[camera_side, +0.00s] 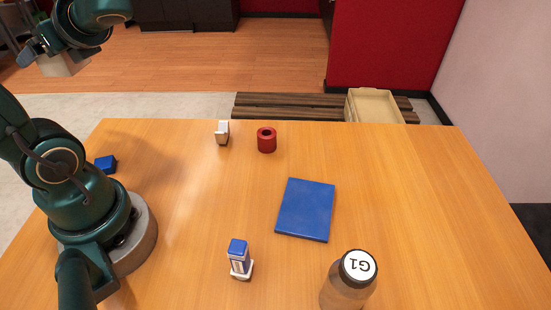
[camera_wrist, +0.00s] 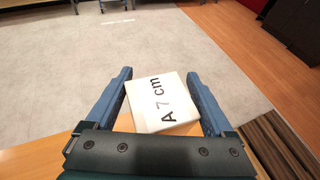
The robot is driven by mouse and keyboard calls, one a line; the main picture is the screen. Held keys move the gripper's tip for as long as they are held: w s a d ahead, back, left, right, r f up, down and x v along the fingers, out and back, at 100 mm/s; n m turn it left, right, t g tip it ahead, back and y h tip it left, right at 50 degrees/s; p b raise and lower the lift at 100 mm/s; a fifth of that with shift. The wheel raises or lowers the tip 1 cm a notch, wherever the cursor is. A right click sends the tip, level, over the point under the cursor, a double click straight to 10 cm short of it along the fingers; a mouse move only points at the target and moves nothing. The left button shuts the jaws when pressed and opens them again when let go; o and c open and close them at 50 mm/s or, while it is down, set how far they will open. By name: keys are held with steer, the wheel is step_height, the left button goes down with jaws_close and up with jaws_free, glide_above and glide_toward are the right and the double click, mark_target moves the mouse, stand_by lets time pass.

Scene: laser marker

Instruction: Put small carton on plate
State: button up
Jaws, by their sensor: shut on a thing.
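The plate appears to be the flat blue square (camera_side: 306,210) lying on the table right of centre. It is bare, and my gripper is far from it.
On the wooden table (camera_side: 420,190) stand a red ring (camera_side: 267,140), a small white object (camera_side: 222,132), a blue-and-white device (camera_side: 240,259) and a bottle marked "G1" (camera_side: 349,282). A blue block (camera_side: 106,164) lies near my base. A beige crate (camera_side: 374,106) is behind the table.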

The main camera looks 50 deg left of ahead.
steer(key=shift+d+f+n+g, duration=0.6)
steer(key=shift+d+f+g, duration=0.1)
steer(key=shift+f, duration=0.15)
steer(key=w+d+f+n+g+h, duration=0.3)
steer(key=d+f+n+h, duration=0.1)
steer(key=d+n+h, duration=0.45)
steer(key=w+d+f+n+g+h, duration=0.3)
steer(key=d+n+g+h, duration=0.1)
steer(key=d+n+h, duration=0.4)
steer(key=w+d+r+n+t+h, duration=0.4)
steer(key=w+d+n+t, duration=0.1)
steer(key=w+n+t, duration=0.1)
steer(key=w+d+r+n+t+h, duration=0.5)
steer(key=w+n+t, duration=0.2)
steer(key=w, duration=0.4)
steer(key=shift+d+r+n, duration=0.2)
steer(key=shift+d+n, duration=0.1)
steer(key=shift+n, duration=0.25)
steer(key=shift+h, duration=0.25)
step_height(320, 180, down, 10)
steer(key=shift+w+f, duration=0.1)
steer(key=shift+f, duration=0.05)
glide_above(319, 216)
step_height(319, 216, down, 8)
steer(key=shift+a+r, duration=0.15)
steer(key=shift+r, duration=0.1)
steer(key=shift+f, duration=2.1)
